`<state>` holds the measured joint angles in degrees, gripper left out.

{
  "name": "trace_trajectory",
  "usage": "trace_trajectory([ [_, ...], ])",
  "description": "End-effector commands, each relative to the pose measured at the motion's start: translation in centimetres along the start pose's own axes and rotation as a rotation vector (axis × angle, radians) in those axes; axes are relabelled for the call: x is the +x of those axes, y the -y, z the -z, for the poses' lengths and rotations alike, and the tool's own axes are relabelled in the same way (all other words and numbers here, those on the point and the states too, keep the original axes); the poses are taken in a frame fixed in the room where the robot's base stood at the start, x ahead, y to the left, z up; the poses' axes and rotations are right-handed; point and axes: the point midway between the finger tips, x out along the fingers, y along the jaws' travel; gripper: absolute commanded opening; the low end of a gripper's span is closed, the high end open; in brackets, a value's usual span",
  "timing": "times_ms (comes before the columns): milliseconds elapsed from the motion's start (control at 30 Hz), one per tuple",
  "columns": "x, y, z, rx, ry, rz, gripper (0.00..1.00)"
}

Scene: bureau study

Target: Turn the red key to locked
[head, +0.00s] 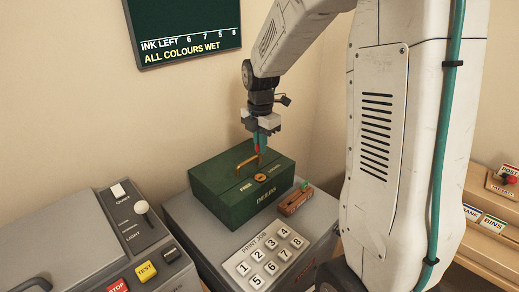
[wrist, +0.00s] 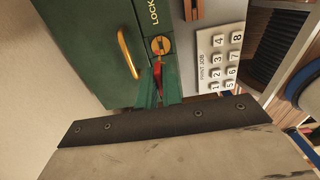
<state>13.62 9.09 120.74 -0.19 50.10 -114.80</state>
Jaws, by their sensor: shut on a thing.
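A dark green deed box (head: 225,205) with an orange handle (head: 243,165) on its lid stands on a grey cabinet. A round brass lock (head: 260,177) sits on the lid between the words FREE and LOCKED; it also shows in the wrist view (wrist: 161,45). My gripper (head: 260,148) is above the lid, pointing down. In the wrist view its green fingers (wrist: 158,92) are shut on the red key (wrist: 158,76). The key points toward the lock. I cannot tell whether its tip is inside the lock.
A keypad marked PRINT JOB (head: 270,254) is in front of the box. A small brown object (head: 295,199) lies to the box's right. A lever (head: 142,207) and coloured buttons are on the grey console at left. A wall screen (head: 185,30) hangs behind.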

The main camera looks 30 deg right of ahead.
Motion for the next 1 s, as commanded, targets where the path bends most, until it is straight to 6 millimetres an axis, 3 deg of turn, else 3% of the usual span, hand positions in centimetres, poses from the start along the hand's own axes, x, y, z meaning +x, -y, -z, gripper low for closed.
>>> trace_trajectory([
  [500,4.3,0.1,0.1,0.000,0.000,0.002,0.00],
  [1000,4.9,0.1,0.1,0.000,0.000,0.000,0.00],
])
